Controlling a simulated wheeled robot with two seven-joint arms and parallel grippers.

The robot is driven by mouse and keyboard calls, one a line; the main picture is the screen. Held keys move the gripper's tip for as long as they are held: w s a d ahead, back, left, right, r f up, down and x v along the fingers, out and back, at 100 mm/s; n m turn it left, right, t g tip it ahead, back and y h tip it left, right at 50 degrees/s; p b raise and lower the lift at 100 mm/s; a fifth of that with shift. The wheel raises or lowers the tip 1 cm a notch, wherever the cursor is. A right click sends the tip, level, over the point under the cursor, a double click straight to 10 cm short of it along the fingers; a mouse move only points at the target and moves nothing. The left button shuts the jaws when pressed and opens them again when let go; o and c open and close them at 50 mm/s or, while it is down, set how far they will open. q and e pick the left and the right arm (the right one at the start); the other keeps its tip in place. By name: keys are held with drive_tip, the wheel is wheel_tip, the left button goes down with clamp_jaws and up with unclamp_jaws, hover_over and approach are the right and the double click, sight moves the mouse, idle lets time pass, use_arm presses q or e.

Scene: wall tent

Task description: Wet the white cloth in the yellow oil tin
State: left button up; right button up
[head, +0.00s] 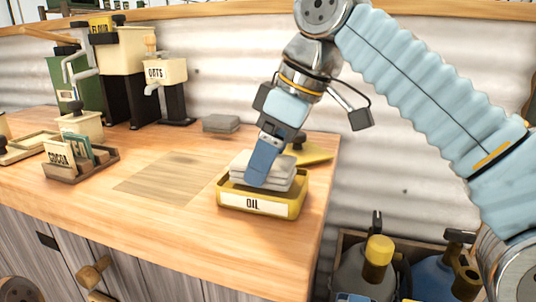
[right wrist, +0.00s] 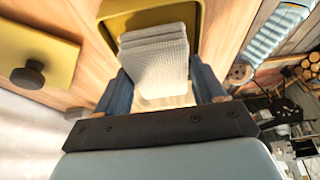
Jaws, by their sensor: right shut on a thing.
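The yellow oil tin (head: 296,207), labelled OIL, stands open near the right end of the wooden counter. The folded white cloth (head: 277,170) is at the tin's opening, its upper layers showing above the rim. In the right wrist view the cloth (right wrist: 156,65) lies between the blue fingers, with the tin (right wrist: 118,17) beyond it. My right gripper (head: 258,180) points down and is shut on the cloth. How deep the cloth's underside reaches into the tin is hidden. My left gripper is not in view.
The tin's yellow lid (head: 318,154) with a dark knob lies behind the tin. A grey folded cloth (head: 221,123) lies at the back. A card tray (head: 92,170) and dispensers (head: 168,90) stand left. The counter's middle (head: 165,178) is clear. Jugs (head: 375,262) stand low at right.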

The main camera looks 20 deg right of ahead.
drive_tip(key=shift+f+b, duration=0.3)
drive_tip(key=shift+f, duration=0.1)
drive_tip(key=shift+f, duration=0.1)
idle(1.2)
wheel_tip(320, 180, up, 5)
drive_tip(key=p, duration=0.5)
drive_tip(key=shift+p, duration=0.3)
drive_tip(key=shift+r, duration=1.05)
